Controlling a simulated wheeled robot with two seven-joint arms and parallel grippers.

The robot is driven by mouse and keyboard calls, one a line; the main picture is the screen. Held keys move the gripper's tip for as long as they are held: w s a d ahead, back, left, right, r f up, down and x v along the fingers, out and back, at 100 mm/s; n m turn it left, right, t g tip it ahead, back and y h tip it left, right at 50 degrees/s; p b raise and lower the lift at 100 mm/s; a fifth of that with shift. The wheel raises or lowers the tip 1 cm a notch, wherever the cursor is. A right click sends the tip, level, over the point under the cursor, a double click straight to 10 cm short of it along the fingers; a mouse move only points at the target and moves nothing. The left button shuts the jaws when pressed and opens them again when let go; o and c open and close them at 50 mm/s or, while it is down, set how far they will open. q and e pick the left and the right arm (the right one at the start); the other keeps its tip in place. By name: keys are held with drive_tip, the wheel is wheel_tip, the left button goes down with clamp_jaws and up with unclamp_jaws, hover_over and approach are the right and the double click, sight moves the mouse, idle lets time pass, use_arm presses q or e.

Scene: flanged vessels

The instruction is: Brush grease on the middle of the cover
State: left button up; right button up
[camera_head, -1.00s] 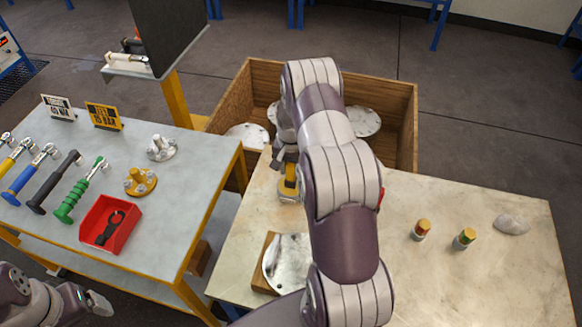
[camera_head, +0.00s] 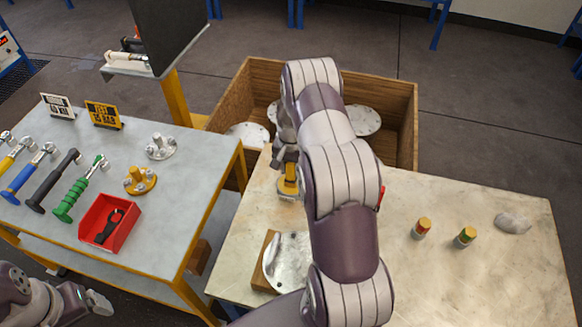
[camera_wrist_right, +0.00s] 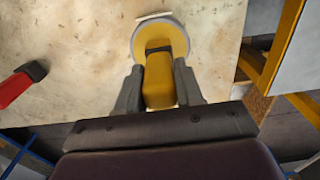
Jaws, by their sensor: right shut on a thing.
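The cover, taken to be the round grey metal plate (camera_head: 284,262), lies on a wooden block (camera_head: 259,268) on the right table; my right arm hides its right side. My right gripper (camera_head: 286,165) is over the table's far left part, beyond the plate. It is shut on a yellow-handled tool (camera_head: 289,180) with a round grey base, at or close to the tabletop. The right wrist view shows the fingers on both sides of the yellow handle (camera_wrist_right: 159,80). I cannot tell whether this is the grease brush. My left gripper (camera_head: 92,300) is low at the left, apart from everything; its opening is unclear.
A wooden crate (camera_head: 400,118) with round plates stands behind the table. Two small capped containers (camera_head: 421,228) (camera_head: 465,237) and a grey lump (camera_head: 512,222) are at the right. The left table (camera_head: 160,225) holds several tools, a red tray (camera_head: 92,236) and flanged parts.

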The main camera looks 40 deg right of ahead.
idle(0.4)
wheel_tip(320, 180, up, 7)
drive_tip(key=p, duration=0.5)
idle(0.7)
